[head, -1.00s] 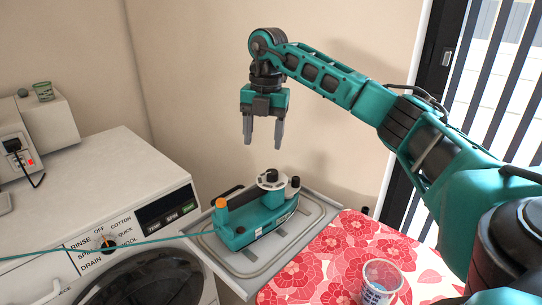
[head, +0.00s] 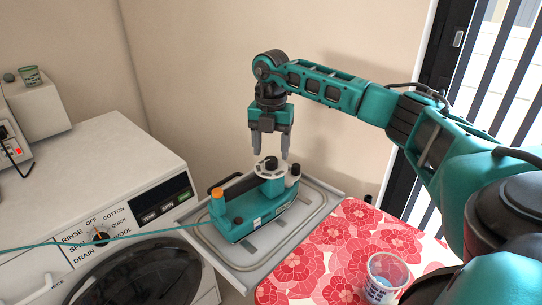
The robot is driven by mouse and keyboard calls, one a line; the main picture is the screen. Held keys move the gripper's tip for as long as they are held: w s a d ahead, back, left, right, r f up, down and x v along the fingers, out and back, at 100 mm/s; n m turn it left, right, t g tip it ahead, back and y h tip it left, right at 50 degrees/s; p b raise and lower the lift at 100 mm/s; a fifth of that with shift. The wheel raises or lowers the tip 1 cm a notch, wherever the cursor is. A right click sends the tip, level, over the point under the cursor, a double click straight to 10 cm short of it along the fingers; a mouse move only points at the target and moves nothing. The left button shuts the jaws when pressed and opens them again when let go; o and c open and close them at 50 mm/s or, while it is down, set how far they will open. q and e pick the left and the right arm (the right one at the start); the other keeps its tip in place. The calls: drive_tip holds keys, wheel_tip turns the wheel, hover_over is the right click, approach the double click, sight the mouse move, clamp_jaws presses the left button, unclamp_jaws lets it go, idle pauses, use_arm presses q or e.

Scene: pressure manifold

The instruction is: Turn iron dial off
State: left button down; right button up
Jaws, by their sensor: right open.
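The teal iron (head: 247,218) lies on a grey tray (head: 322,203) in the head view. Its dial, a white disc with a black knob (head: 270,164), sits on top toward the far right end. My right gripper (head: 270,156) is open and points straight down, with its two grey fingers on either side of the knob in the picture. I cannot tell whether the fingertips touch the dial. My left gripper is out of view.
A washing machine (head: 120,180) with its own dial (head: 99,235) stands at the left. The iron's teal cord (head: 150,233) crosses in front of it.

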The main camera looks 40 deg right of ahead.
sight(271, 163)
drive_tip(key=shift+f, duration=1.3)
drive_tip(key=shift+c, duration=0.3)
drive_tip(key=c, duration=1)
